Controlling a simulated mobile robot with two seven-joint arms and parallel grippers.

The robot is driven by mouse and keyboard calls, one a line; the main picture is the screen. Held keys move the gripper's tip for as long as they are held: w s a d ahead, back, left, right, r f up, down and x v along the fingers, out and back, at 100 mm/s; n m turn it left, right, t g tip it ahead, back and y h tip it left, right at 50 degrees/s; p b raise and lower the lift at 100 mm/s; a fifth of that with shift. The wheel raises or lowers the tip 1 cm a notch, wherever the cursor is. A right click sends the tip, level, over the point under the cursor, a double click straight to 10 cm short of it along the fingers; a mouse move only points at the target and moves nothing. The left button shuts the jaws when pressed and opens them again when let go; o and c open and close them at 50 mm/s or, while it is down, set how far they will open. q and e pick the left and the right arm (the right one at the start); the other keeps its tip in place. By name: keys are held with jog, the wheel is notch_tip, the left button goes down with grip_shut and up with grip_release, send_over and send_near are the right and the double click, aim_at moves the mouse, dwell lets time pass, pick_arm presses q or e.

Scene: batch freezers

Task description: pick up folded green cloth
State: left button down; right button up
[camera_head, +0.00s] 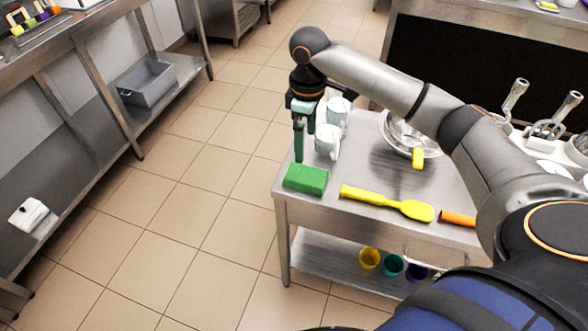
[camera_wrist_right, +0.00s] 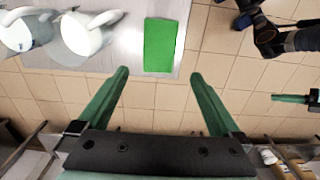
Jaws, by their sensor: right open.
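The folded green cloth (camera_head: 306,179) is a flat green block lying on the near left corner of the steel table (camera_head: 350,177). In the right wrist view the cloth (camera_wrist_right: 160,45) lies at the table's edge, ahead of and between the two fingers. My right gripper (camera_head: 304,150) hangs pointing down just above and behind the cloth. In its wrist view the green fingers (camera_wrist_right: 158,75) are wide apart with nothing between them. I cannot tell from the head view whether a fingertip touches the cloth. My left gripper does not show in the head view.
White jugs (camera_head: 327,141) stand close behind the right gripper. A yellow spatula (camera_head: 390,203) lies right of the cloth, and a metal bowl (camera_head: 400,135) stands behind it. Several coloured cups (camera_head: 370,258) are on the lower shelf. Open tiled floor lies left of the table.

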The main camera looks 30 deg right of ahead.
send_over(306, 174)
jog(key=f, duration=0.5)
jog(key=shift+s+a+f, duration=0.15)
jog(key=shift+a+f, duration=0.05)
jog(key=shift+f, duration=0.2)
jog(key=shift+d+f, duration=0.15)
jog(key=shift+f, duration=2.8)
jog(key=shift+c, duration=0.4)
jog(key=c, duration=1.1)
